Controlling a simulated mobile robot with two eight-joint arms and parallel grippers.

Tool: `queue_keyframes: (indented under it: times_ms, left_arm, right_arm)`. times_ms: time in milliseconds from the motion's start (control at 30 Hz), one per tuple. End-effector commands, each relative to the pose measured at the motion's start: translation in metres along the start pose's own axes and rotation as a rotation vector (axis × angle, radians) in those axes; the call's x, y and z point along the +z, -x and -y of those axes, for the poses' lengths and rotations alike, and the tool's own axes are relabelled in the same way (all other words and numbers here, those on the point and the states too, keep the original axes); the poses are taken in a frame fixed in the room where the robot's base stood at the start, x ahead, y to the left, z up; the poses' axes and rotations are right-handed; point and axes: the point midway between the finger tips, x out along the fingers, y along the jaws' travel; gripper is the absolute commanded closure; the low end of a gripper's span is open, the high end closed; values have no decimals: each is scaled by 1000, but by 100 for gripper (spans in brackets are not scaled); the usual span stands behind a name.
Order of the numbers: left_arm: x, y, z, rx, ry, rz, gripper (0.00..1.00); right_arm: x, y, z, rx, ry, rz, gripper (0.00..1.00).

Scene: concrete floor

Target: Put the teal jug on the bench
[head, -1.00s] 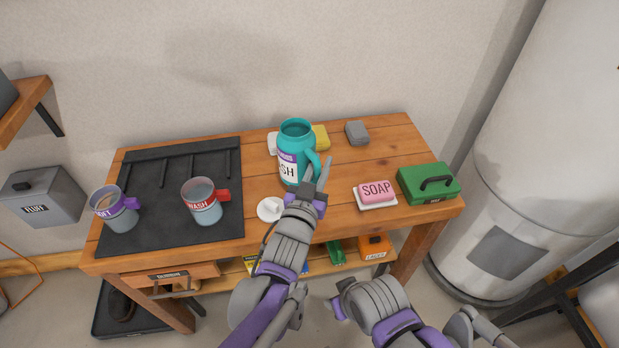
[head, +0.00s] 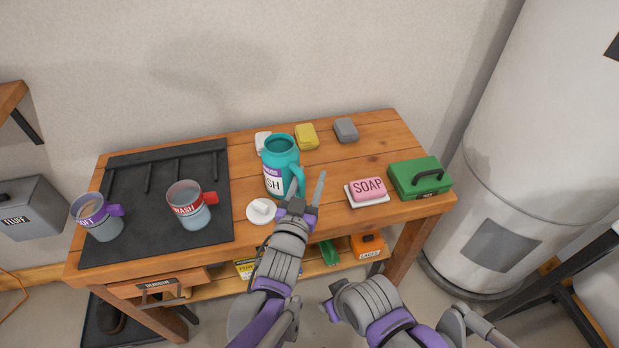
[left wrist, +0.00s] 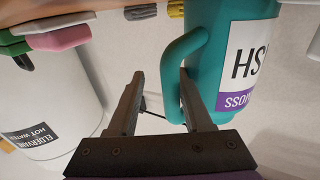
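The teal jug (head: 281,152) stands upright on the wooden bench (head: 345,225), near its middle, with a white and purple label facing front. Its handle (head: 298,180) points right and towards me. My left gripper (head: 309,183) is open beside the jug. In the left wrist view, the fingers (left wrist: 160,95) are spread apart, with the jug's handle (left wrist: 169,85) near the right finger; that finger seems to reach into the handle loop. The jug's body (left wrist: 218,60) fills the right of that view. My right arm is low in the head view; its fingers do not show clearly.
A white round dish (head: 257,214) lies just in front of the jug. Pink soap (head: 368,187) and a green box (head: 421,180) stand right. Yellow (head: 306,138) and grey blocks (head: 345,130) lie behind. Two mugs (head: 98,218) (head: 190,210) stand on the dark mat (head: 150,250).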

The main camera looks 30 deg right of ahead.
Motion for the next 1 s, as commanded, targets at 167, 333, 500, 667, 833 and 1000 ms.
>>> queue_keyframes:
  times_ms: [167,333,500,667,833,1000]
  left_arm:
    - [0,0,0,0,0,0,49]
    - [-2,7,0,-1,0,0,49]
    - [-3,39,1,-2,-1,0,49]
    - [-3,74,0,-1,0,0,49]
    - [-2,104,0,-1,-1,-1,49]
    - [-2,118,0,-1,1,-1,49]
  right_arm:
    - [0,0,0,0,0,0,51]
    - [0,2,0,0,0,0,51]
    - [-1,5,0,0,0,-1,51]
    - [-1,7,0,0,0,-1,51]
    - [-2,8,0,0,0,-2,51]
    - [-2,8,0,0,0,-2,51]
